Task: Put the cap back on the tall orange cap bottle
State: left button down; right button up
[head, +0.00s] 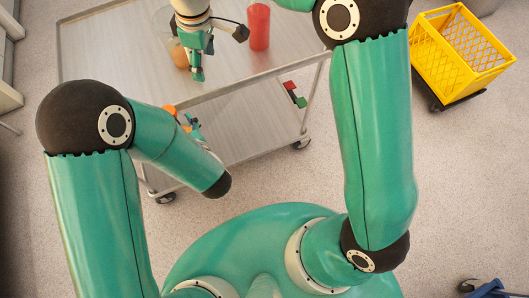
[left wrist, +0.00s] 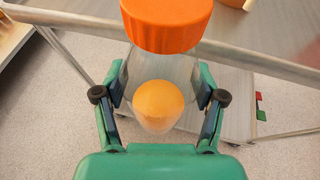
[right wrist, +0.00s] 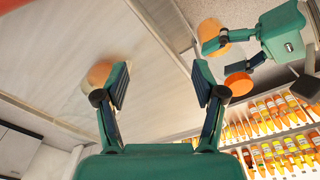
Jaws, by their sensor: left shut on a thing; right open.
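The tall bottle (left wrist: 182,68) is clear, with some orange juice (left wrist: 158,103) low in it. Its ridged orange cap (left wrist: 165,25) is at its top; I cannot tell whether it is fully seated. My left gripper (left wrist: 158,92) is shut on the bottle's body, below the cap. In the head view my arm partly hides the cap (head: 170,110), beside the cart's front edge. The right wrist view shows the cap (right wrist: 238,83) next to my left gripper's finger. My right gripper (head: 196,76) is open and empty over the cart top. It also shows in its own wrist view (right wrist: 160,85).
A clear vessel with pale orange contents (head: 180,57) stands beside my right gripper. A red drink (head: 258,27) stands farther right on the grey cart (head: 110,50). Red and green blocks (head: 295,94) are at the cart's side. A yellow crate (head: 458,55) stands right. Shelves hold juice bottles (right wrist: 270,115).

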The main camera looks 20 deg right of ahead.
jog(key=s+d+f+m+t, duration=0.1)
jog(key=s+d+f+m, duration=0.1)
jog(key=d+f, duration=0.6)
jog(key=s+d+f+m+t, duration=0.15)
jog(key=d+f, duration=0.25)
jog(key=d, duration=0.9)
jog(key=s+a+f+m+g+y, duration=0.2)
jog(key=s+a+f+m+y, duration=0.15)
jog(key=s+a+f, duration=0.65)
jog(key=s+a+f+m, duration=0.6)
jog(key=s+f, duration=0.2)
jog(key=s, duration=0.2)
jog(key=shift+f+g, duration=0.35)
pick_arm(q)
jog(key=shift+r, duration=0.1)
pick_arm(e)
jog(key=shift+a, duration=0.1)
pick_arm(q)
jog(key=s+a+r+n+g+y, duration=0.1)
jog(key=a+n+g+y, duration=0.3)
jog(key=a+n+y, duration=0.4)
jog(key=s+a, duration=0.1)
jog(key=a, duration=0.6)
jog(key=shift+a+r+g, duration=0.15)
jog(key=shift+r+g, duration=0.25)
